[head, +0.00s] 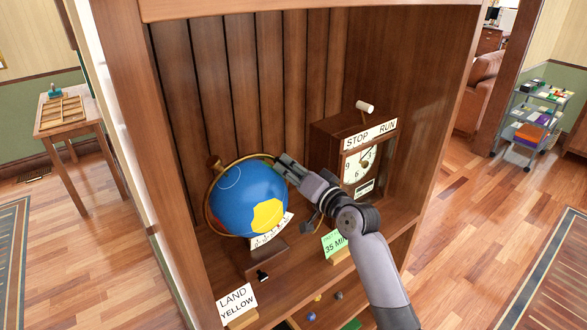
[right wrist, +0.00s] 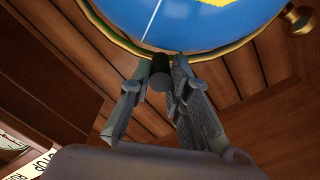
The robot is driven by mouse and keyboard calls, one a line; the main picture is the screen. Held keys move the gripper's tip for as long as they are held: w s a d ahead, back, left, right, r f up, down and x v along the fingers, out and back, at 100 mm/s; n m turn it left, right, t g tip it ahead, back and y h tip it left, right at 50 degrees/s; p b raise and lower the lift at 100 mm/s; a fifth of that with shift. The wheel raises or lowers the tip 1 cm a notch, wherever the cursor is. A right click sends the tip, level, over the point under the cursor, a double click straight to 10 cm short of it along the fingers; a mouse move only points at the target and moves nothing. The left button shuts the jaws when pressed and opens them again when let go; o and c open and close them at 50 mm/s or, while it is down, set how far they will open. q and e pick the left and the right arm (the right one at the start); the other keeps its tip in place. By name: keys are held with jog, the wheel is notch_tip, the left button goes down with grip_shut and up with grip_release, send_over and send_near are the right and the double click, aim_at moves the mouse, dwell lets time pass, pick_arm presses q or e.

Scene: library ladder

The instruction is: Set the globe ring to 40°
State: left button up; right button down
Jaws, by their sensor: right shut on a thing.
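The globe (head: 248,198) is blue with yellow and red patches and stands on a wooden base (head: 258,258) on the cabinet shelf. A thin brass ring (head: 208,208) runs around it, with a brass knob (head: 214,163) at upper left. A white scale plate (head: 272,231) sits below the globe; its numbers are too small to read surely. My right gripper (head: 281,161) is at the ring's upper right. In the right wrist view its fingers (right wrist: 160,75) are closed on a short dark peg (right wrist: 159,66) at the ring's edge. My left gripper is not in view.
A wooden clock (head: 357,165) marked STOP and RUN stands right of the globe, close to my right arm. A LAND YELLOW card (head: 236,303) and a green card (head: 334,243) stand at the shelf front. Cabinet walls enclose both sides.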

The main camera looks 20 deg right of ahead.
jog(key=shift+s+a+r+n+p, duration=0.25)
jog(key=shift+a+r+n, duration=0.25)
jog(key=shift+r+n, duration=0.25)
jog(key=shift+a+r+n, duration=0.1)
jog(key=shift+a+n, duration=0.15)
jog(key=shift+a, duration=0.05)
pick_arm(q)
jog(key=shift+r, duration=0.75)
pick_arm(e)
jog(key=c, duration=1.5)
grip_release()
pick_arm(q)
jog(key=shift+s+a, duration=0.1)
pick_arm(e)
jog(key=shift+s, duration=0.15)
jog(key=shift+s+d, duration=0.15)
jog(key=shift+s, duration=0.1)
jog(key=v, duration=1.1)
jog(key=shift+s, duration=0.15)
